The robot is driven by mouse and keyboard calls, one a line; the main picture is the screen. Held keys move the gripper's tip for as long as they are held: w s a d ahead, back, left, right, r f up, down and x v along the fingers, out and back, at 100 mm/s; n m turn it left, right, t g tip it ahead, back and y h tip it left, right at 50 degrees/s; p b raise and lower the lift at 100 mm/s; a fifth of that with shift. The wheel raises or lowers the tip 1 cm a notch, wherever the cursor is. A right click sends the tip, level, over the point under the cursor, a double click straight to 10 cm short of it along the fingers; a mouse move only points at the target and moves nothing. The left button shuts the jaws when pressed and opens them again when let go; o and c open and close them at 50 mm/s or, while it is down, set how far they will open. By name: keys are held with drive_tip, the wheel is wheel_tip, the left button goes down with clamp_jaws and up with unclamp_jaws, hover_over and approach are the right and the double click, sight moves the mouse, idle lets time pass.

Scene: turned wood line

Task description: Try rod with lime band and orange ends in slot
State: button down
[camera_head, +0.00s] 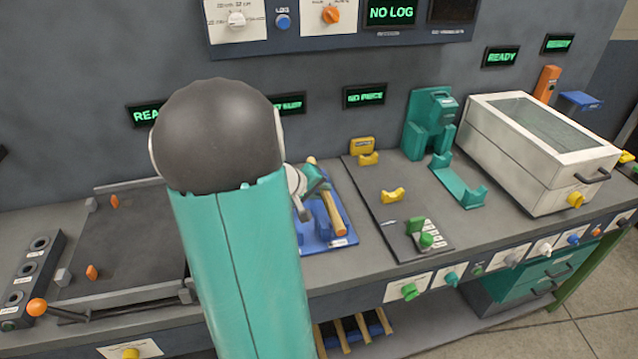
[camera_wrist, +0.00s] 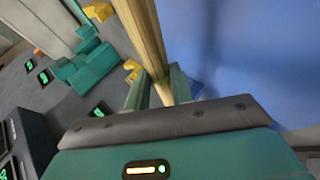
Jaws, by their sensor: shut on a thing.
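A pale wooden rod (camera_head: 333,212) slants over the blue tray (camera_head: 347,239) on the bench, just right of my arm. My gripper (camera_head: 319,187) is shut on it. In the wrist view the rod (camera_wrist: 146,38) runs up from between the two fingers (camera_wrist: 162,88) and leaves the top of the picture. No lime band or orange end can be made out on the part that shows. I cannot tell whether the rod touches the tray. I cannot tell which fixture holds the slot.
Right of the tray, a dark plate carries yellow V-supports (camera_head: 393,195) and a green clamp (camera_head: 425,238). Behind are a teal stand (camera_head: 430,122) and a white lidded box (camera_head: 535,150). A block with holes (camera_head: 32,279) stands far left. Rods (camera_head: 365,328) lie below.

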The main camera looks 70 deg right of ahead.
drive_tip(key=shift+f, duration=0.4)
drive_tip(key=c, duration=1.1)
unclamp_jaws()
drive_tip(key=shift+c, duration=0.2)
drive_tip(key=shift+w+a, duration=0.1)
drive_tip(key=v, duration=1.3)
drive_tip(key=shift+a+r, duration=0.25)
drive_tip(key=shift+w, duration=0.2)
